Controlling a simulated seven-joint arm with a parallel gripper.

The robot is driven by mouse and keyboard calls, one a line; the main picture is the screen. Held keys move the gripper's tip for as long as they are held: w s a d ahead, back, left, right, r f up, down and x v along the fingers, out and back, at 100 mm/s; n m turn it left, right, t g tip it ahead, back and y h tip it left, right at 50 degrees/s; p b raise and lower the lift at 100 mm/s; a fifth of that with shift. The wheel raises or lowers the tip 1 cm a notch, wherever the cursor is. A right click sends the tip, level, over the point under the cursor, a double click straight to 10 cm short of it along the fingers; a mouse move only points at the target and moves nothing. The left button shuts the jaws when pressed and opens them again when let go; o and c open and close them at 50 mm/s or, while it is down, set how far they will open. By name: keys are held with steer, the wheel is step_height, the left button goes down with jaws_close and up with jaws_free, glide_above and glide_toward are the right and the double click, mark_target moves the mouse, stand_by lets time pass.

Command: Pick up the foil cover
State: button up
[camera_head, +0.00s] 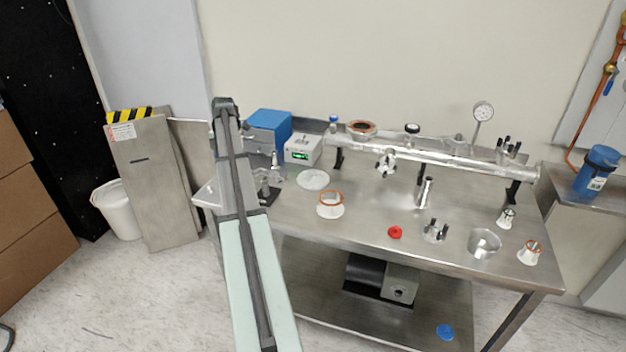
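A round, shiny silver cup-like piece (485,242) stands on the right part of the steel table; it looks like the foil cover, but I cannot be sure. It stands apart from the parts around it. My arm rises from the bottom of the picture on the left, far from this piece. I cannot make out my gripper; the upper arm may hide it.
The steel table (400,256) holds a long metal tube (440,160), an orange-rimmed fitting (330,205), a red cap (395,232), a clamp piece (435,231) and a small orange-ringed fitting (530,252). A blue box (268,126) stands behind my arm.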

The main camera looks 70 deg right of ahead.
steer(key=s+d+r, duration=0.2)
steer(key=s+d, duration=0.1)
steer(key=s, duration=0.4)
steer(key=s+d+r, duration=0.2)
steer(key=s+d, duration=0.2)
steer(key=s, duration=0.3)
steer(key=g, duration=0.2)
glide_toward(313, 174)
steer(key=shift+n, duration=0.3)
steer(key=f, duration=0.8)
steer(key=shift+s+a+f, duration=0.15)
steer(key=shift+a+f, duration=0.05)
steer(key=shift+f, duration=0.1)
steer(key=shift+c, duration=0.4)
jaws_close()
